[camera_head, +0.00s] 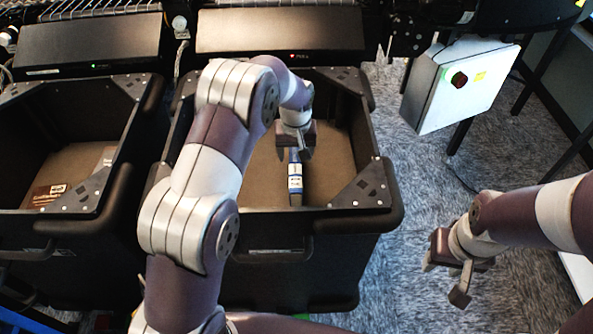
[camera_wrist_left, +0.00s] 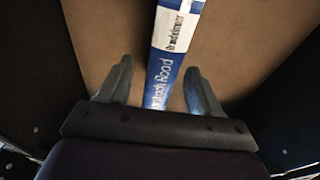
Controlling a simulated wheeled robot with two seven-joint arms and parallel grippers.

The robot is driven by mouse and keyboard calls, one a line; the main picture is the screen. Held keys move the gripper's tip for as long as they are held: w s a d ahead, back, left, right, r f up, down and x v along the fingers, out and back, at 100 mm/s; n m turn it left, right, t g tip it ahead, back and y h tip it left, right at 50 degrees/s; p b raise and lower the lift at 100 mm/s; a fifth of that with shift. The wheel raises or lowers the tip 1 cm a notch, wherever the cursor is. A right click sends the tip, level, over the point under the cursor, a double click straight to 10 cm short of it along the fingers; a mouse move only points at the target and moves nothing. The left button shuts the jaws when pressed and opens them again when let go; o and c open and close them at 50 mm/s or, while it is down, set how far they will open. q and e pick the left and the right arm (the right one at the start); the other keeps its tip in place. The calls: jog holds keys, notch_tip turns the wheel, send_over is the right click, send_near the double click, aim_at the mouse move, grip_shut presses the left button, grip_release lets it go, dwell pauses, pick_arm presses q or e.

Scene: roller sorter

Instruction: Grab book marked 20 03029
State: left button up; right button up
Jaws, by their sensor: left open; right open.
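A book with a blue and white spine (camera_head: 295,178) stands in the middle black bin (camera_head: 330,200), its spine facing up. In the left wrist view the book (camera_wrist_left: 172,45) runs from the top edge down between my left gripper's fingers. The number on it is too small to read. My left gripper (camera_head: 295,150) is inside the bin at the far end of the book. In its wrist view the open fingers (camera_wrist_left: 158,88) stand one on each side of the spine, with gaps. My right gripper (camera_head: 447,280) is open and empty, over the floor to the right of the bin.
A left black bin (camera_head: 60,220) holds a flat brown item (camera_head: 48,194) and a paler one. Thick bin rims surround my left gripper. Dark roller units (camera_head: 280,30) stand behind the bins.

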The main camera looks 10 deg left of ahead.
pick_arm(q)
notch_tip(320, 180, down, 4)
jog(key=shift+w+a+f, duration=0.1)
jog(key=shift+w+f, duration=0.05)
jog(key=c, duration=1.2)
